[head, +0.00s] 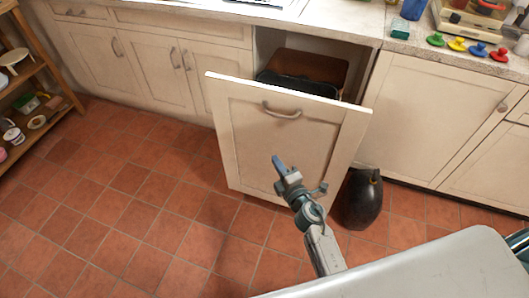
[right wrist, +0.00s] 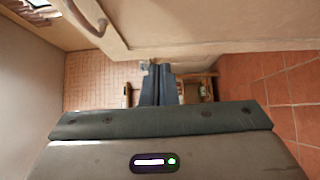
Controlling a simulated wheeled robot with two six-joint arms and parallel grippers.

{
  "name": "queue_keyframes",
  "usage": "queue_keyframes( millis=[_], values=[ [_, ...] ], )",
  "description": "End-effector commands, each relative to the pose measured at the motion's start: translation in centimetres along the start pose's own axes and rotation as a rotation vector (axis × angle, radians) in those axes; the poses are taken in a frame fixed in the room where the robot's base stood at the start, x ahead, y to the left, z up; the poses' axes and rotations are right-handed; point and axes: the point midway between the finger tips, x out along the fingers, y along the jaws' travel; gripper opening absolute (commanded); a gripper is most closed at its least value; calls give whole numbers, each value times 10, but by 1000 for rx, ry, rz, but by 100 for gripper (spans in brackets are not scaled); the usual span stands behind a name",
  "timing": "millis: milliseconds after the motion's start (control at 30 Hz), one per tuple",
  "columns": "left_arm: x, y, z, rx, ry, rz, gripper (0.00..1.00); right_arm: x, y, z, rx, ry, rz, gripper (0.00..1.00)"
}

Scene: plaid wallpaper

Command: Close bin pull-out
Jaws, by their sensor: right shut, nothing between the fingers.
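The bin pull-out (head: 230,140) stands out from the cabinet row, its cream front panel tilted in view and its curved metal handle (head: 282,112) near the top edge. A dark bin (head: 300,84) shows behind the panel, inside the cabinet opening. My right gripper (head: 277,160) is shut and empty, in front of the panel and below the handle; I cannot tell whether it touches the panel. In the right wrist view the shut fingers (right wrist: 157,72) point past the panel (right wrist: 200,25), with the handle (right wrist: 86,18) at upper left. My left gripper is not in view.
A black vase (head: 361,200) stands on the tiled floor just right of the panel. Closed cabinets flank the opening. Colored knobbed pieces (head: 457,44) lie on the counter at right. A wooden shelf (head: 45,65) stands at far left. The floor (head: 120,220) at left is clear.

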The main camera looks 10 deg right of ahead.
Motion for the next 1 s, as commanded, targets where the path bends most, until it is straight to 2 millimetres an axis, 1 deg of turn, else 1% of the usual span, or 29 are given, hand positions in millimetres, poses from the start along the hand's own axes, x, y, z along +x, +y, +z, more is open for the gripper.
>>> queue_keyframes(
  millis=[167, 400, 500, 600, 700, 833, 1000],
  values=[
    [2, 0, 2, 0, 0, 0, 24, 27, 2, 0, 0, 0, 2, 0],
    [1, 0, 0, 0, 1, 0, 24, 79, 0, 0, 4, 0, 1, 0],
    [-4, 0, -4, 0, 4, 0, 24, 98, 0, 0, 4, 0, 0, 0],
    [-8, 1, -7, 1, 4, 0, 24, 108, -1, 13, -1, -1, -2, 0],
    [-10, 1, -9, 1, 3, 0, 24, 116, -1, 21, 3, -1, -2, 0],
    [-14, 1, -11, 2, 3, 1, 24, 122, -1, 27, 3, -1, -2, 0],
    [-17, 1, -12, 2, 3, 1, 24, 124, -1, 29, 4, -1, -3, 0]
  ],
)
